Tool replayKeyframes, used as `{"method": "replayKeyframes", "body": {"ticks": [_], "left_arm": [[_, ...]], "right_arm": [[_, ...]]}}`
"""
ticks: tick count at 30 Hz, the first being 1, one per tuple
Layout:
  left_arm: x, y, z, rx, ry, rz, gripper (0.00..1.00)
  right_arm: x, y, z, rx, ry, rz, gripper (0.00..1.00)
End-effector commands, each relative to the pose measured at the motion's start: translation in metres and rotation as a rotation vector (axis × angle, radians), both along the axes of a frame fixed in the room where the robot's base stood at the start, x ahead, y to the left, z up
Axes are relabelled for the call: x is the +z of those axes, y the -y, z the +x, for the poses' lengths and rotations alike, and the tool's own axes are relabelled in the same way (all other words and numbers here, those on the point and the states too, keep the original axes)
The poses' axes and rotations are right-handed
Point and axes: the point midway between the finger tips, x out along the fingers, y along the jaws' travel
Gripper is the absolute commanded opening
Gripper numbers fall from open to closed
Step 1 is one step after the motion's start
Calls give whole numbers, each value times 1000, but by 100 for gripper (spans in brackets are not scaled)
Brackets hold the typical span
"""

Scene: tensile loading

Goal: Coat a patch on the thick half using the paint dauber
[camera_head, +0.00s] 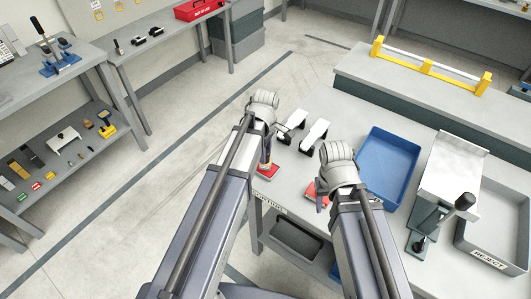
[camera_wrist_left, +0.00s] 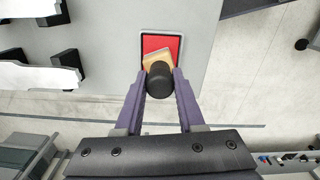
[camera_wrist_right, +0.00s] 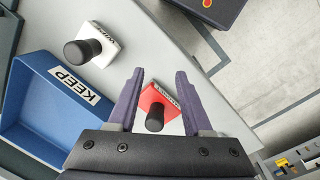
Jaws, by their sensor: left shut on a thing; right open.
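My left gripper (camera_wrist_left: 160,90) is shut on the black handle (camera_wrist_left: 159,84) of a tool with a tan block (camera_wrist_left: 157,61), which looks like the paint dauber. The tan block is over a red pad (camera_wrist_left: 160,42) in a dark frame; I cannot tell whether they touch. Two white pieces on black supports, possibly the halves, stand beside it in the head view: one (camera_head: 292,123) and another (camera_head: 314,135). Which is thick is unclear. My right gripper (camera_wrist_right: 156,95) is open and empty, with a red block with a black knob (camera_wrist_right: 156,112) below and between its fingers.
A white block with a black knob (camera_wrist_right: 95,45) stands near the blue KEEP tray (camera_wrist_right: 25,120). That blue tray also shows in the head view (camera_head: 407,143). A grey REJECT tray (camera_head: 510,262) and a lever device (camera_head: 422,240) are at the right. A yellow-ended rack (camera_head: 430,65) is behind.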

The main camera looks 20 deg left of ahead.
Motion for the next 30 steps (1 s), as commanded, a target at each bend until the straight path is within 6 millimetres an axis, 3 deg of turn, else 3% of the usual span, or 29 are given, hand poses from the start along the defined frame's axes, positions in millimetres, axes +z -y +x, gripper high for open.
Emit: {"method": "replayKeyframes", "body": {"ticks": [30], "left_arm": [[-10,0,0,0,0,0,0]], "right_arm": [[-10,0,0,0,0,0,50]]}}
